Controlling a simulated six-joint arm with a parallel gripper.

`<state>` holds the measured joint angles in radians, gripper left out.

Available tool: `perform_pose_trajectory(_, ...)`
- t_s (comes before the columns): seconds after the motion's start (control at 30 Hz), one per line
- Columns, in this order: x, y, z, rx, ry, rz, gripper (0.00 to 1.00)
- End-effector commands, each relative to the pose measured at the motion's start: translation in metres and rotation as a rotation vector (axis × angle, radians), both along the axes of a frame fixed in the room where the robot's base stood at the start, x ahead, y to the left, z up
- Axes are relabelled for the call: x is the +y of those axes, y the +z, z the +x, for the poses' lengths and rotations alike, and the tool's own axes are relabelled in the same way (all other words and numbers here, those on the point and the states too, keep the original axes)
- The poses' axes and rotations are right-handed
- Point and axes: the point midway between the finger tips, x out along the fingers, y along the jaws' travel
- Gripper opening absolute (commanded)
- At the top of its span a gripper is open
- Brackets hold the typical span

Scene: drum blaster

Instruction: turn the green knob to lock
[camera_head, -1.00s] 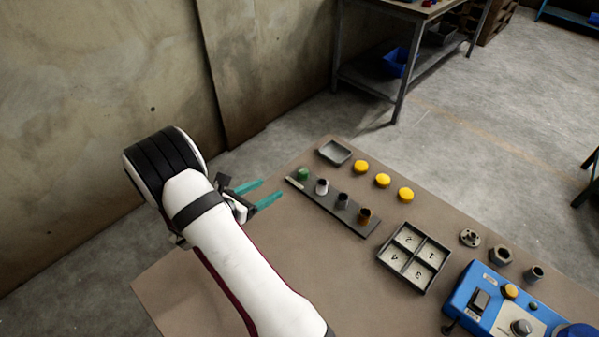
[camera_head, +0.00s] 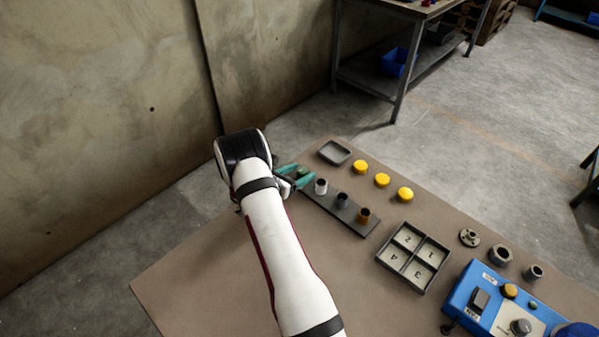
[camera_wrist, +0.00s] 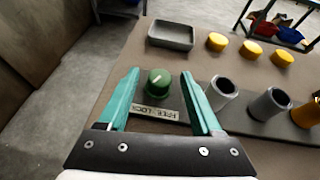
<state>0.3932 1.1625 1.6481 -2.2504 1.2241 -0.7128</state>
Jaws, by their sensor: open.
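The green knob (camera_wrist: 158,83) sits at the left end of a dark strip, with a pale line on its top. In the wrist view it lies between my gripper's (camera_wrist: 162,88) two teal fingers, apart from both. A label plate (camera_wrist: 158,113) with letters, seemingly "FREE" and "LOCK", lies on the near side of the knob. In the head view my gripper (camera_head: 297,177) is open at the strip's left end, and the green knob (camera_head: 303,171) is partly hidden by the fingers.
Grey, dark and orange cylinders stand along the strip (camera_head: 345,216) to the right, the grey one (camera_wrist: 222,92) close beside my right finger. A grey tray (camera_head: 335,152) and yellow caps (camera_head: 382,180) lie beyond. A numbered tray (camera_head: 433,255) and blue box (camera_head: 464,296) are farther right.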

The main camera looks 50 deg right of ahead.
Motion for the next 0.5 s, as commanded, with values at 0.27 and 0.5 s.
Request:
perform_pose_trajectory(0.27,0.0002,0.0003,-0.0001,0.000,0.000,0.000,0.21)
perform_pose_trajectory(0.5,0.0003,0.0003,-0.0003,0.000,-0.001,0.000,0.00)
